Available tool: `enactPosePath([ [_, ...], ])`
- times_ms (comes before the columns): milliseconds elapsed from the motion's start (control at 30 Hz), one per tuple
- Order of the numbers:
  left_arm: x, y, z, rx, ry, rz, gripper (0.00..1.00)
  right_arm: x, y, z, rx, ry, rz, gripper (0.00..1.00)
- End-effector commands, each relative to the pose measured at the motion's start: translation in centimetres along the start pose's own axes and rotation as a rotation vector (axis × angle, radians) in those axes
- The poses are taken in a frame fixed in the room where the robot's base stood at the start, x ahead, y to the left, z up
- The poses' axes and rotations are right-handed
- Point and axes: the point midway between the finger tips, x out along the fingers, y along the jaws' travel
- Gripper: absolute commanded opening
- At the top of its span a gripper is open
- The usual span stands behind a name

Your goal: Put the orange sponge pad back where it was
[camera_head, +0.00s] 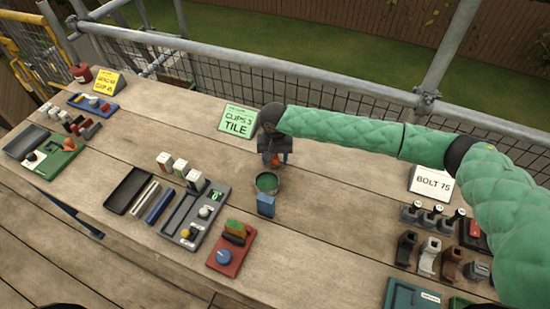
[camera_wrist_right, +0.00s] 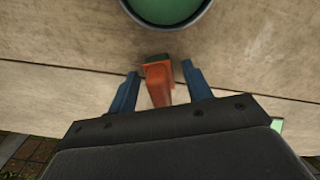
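An orange piece (camera_wrist_right: 158,82), likely the orange sponge pad, lies between the fingers of my right gripper (camera_wrist_right: 160,88) in the right wrist view, with a gap on both sides. The fingers are apart. In the head view my right gripper (camera_head: 276,158) points down over the table, and a bit of orange shows between its fingers. It is just behind a green-topped round pot (camera_head: 267,182). A red tray (camera_head: 226,262) holds upright pads with green and orange showing, and a blue round piece. My left gripper is out of view.
A grey tray (camera_head: 178,215) with small parts is to the left. A green "CLIPS 3 TILE" card (camera_head: 238,120) stands behind the gripper. Brackets (camera_head: 428,257) stand at the right. Bare planks lie at the front middle.

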Motion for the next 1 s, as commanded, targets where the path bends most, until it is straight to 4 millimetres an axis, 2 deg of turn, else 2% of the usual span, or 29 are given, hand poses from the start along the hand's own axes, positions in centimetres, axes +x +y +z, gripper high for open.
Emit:
enactPosePath([
  [267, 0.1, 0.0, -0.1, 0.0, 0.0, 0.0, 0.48, -0.1, 0.0, 0.0, 0.0, 0.0, 0.0, 0.5],
  [367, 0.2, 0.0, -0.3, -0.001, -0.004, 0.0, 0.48, -0.9, 0.0, 0.0, 0.0, 0.001, -0.001, 0.5],
  [500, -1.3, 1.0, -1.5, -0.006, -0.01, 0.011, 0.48, -3.1, 0.0, 0.0, -0.001, 0.002, -0.001, 0.5],
  [800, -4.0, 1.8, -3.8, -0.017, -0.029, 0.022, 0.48, -8.8, 0.0, 0.0, -0.001, 0.002, -0.001, 0.5],
  [1000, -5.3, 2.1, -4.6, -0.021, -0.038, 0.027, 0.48, -11.3, 0.0, 0.0, 0.0, 0.0, 0.0, 0.5],
])
